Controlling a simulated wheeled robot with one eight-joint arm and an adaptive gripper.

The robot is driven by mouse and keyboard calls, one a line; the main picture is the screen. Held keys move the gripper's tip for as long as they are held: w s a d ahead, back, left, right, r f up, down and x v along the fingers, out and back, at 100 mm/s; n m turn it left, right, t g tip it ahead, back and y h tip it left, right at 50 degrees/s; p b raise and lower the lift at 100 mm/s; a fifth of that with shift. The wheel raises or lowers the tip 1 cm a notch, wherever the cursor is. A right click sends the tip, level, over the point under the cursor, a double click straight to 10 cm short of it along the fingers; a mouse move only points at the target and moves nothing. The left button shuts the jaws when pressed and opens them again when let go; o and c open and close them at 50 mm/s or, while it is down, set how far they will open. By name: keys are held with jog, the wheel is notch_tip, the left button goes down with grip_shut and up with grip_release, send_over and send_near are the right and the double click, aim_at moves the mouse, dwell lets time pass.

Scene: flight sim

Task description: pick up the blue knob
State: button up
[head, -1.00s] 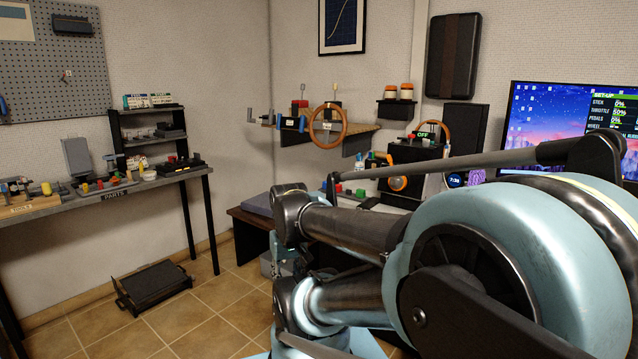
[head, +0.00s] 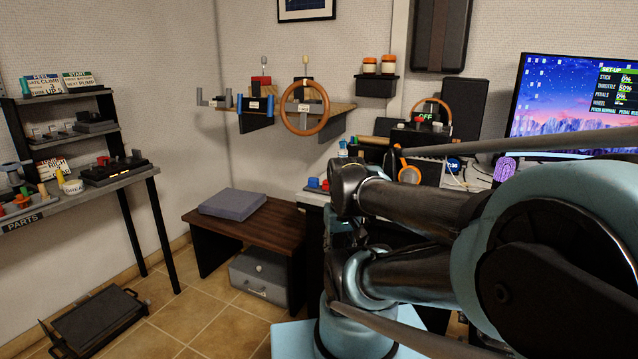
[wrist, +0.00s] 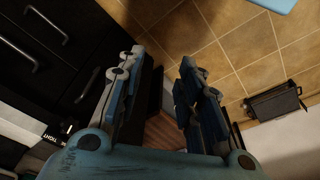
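A small blue piece (head: 313,182) stands beside a red one (head: 325,185) at the left end of the desk in the head view, just beyond my arm's elbow; it may be the blue knob, but it is too small to be sure. Another blue part (head: 270,104) shows on the wall shelf left of the steering wheel. My gripper (wrist: 160,75) is open and empty in the wrist view, its fingers spread over floor tiles and brown wood. It is apart from both blue pieces. In the head view my arm mostly hides it.
A dark wooden bench (head: 245,228) with a grey-blue pad (head: 232,203) stands ahead, a grey case (head: 262,278) beneath it. The parts table (head: 100,188) is at left, with a black pedal unit (head: 95,322) on the floor. Open tiles lie between. A monitor (head: 570,105) is at right.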

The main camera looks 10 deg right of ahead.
jog(key=shift+o, duration=0.3)
jog(key=shift+o, duration=1.1)
jog(key=shift+s+r, duration=0.2)
notch_tip(320, 180, up, 19)
jog(key=m+y, duration=0.4)
jog(key=m, duration=2.1)
send_over(315, 178)
jog(key=s+d, duration=0.4)
jog(key=d, duration=0.1)
jog(key=x, duration=1.1)
jog(key=shift+w+d+f, duration=0.1)
jog(key=shift+d+f, duration=0.15)
jog(key=shift+f, duration=0.1)
jog(key=shift+w+x, duration=0.15)
jog(key=shift+x, duration=1.15)
jog(key=shift+w+x, duration=0.15)
jog(key=shift+x, duration=1.15)
